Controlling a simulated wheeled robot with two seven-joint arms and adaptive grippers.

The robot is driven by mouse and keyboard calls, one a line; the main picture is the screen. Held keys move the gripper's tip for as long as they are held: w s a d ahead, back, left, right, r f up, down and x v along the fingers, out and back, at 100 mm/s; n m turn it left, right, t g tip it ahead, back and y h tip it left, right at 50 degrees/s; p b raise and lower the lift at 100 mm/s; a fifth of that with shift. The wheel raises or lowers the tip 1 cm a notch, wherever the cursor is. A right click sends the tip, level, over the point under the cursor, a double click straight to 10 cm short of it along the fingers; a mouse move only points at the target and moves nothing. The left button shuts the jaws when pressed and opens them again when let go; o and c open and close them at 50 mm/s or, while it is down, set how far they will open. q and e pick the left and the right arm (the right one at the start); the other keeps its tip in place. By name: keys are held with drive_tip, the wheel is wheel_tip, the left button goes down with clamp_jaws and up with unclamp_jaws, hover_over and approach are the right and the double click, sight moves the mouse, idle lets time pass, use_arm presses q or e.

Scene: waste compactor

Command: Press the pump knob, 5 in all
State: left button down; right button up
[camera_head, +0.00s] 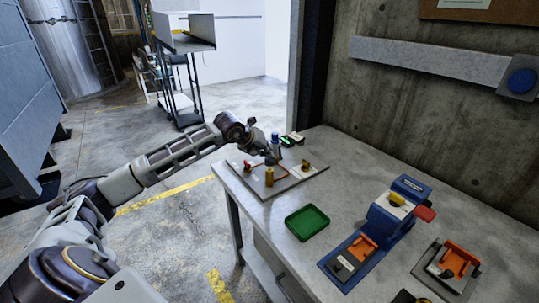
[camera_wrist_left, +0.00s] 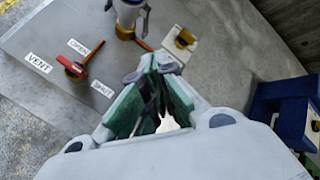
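A grey board (camera_head: 283,185) lies on the table's far left corner. It bears a red-handled valve (camera_head: 247,167), a brass-coloured post (camera_head: 269,177) and a small yellow knob on a cream plate (camera_head: 305,166). In the left wrist view the yellow knob (camera_wrist_left: 184,40) has a dark top. Which part is the pump knob I cannot tell for sure. My left gripper (camera_wrist_left: 158,68) has its green-padded fingers drawn together at the tips, with nothing seen between them. It is over the board, apart from the red valve (camera_wrist_left: 75,68). My right gripper is not in view.
A green tray (camera_head: 290,222) stands in front of the board. A blue press with a red handle (camera_head: 424,213) and an orange fixture (camera_head: 457,258) stand to the right. A concrete wall (camera_head: 420,115) bounds the table's back.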

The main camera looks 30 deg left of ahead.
use_arm(q)
drive_tip(key=shift+r, duration=0.45)
drive_tip(key=shift+r+p, duration=0.4)
drive_tip(key=shift+r, duration=0.1)
drive_tip(key=shift+w+r, duration=0.1)
drive_tip(key=shift+r, duration=0.6)
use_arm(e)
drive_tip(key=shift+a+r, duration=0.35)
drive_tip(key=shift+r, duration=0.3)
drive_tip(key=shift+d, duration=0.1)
